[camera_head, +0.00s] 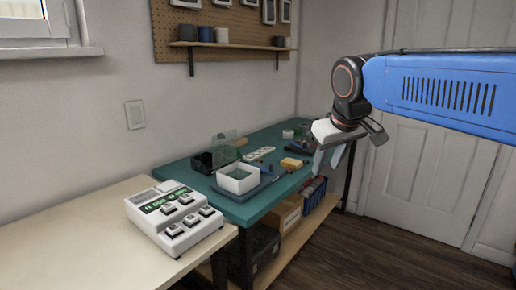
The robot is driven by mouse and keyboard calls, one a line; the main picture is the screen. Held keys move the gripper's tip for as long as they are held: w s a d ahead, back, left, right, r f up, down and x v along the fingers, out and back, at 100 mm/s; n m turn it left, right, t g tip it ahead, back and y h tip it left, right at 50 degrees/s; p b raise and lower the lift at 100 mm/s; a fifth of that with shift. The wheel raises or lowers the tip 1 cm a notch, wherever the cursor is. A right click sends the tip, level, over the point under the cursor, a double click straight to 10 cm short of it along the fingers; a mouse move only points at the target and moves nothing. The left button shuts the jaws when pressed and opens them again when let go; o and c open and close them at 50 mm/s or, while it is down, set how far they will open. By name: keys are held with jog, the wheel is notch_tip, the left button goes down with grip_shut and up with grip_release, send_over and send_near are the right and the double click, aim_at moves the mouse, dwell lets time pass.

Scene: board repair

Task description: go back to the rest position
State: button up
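My gripper (331,158) hangs in the air at the right, in front of the far right end of the green workbench (258,207) in the picture. Its fingers point down and nothing shows between them. The two fingers look apart. My blue arm comes in from the right edge of the view.
A white device with buttons (175,218) stands on the pale table (90,240). The workbench holds a white box (238,179), a dark box (213,160), a yellow item (292,163) and small tools. A shelf (228,45) is on the wall. Open floor lies before the door (425,170).

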jog(key=s+d+f+m, duration=0.1)
jog(key=s+d+f, duration=0.2)
jog(key=s+f, duration=0.4)
jog(key=s+d+f+m, duration=0.2)
jog(key=s+d+f, duration=0.2)
jog(key=s+f, duration=0.3)
jog(key=s+d+f+m+g, duration=0.1)
jog(key=s+d+f, duration=0.3)
jog(key=s+f, duration=0.3)
jog(key=shift+s+f, duration=0.15)
jog(key=shift+s, duration=1.1)
